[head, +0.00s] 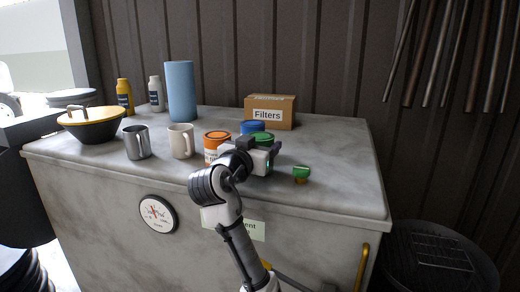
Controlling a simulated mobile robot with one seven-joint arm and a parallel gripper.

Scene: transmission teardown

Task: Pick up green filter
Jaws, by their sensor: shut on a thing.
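The green filter (263,138) shows as a green round top just behind my gripper, on the grey worktop. Its lower part is hidden by my gripper. My gripper (260,146) is over the front middle of the worktop, its dark fingers on either side of the green top. It is shut on the green filter. Whether the filter still touches the worktop is hidden.
An orange-lidded canister (216,142) stands close left of my gripper and a blue-topped one (252,127) just behind. A small green-topped object (301,173) is to the right. Mugs (181,142) stand left, a "Filters" box (269,113) behind. The worktop's right side (345,160) is clear.

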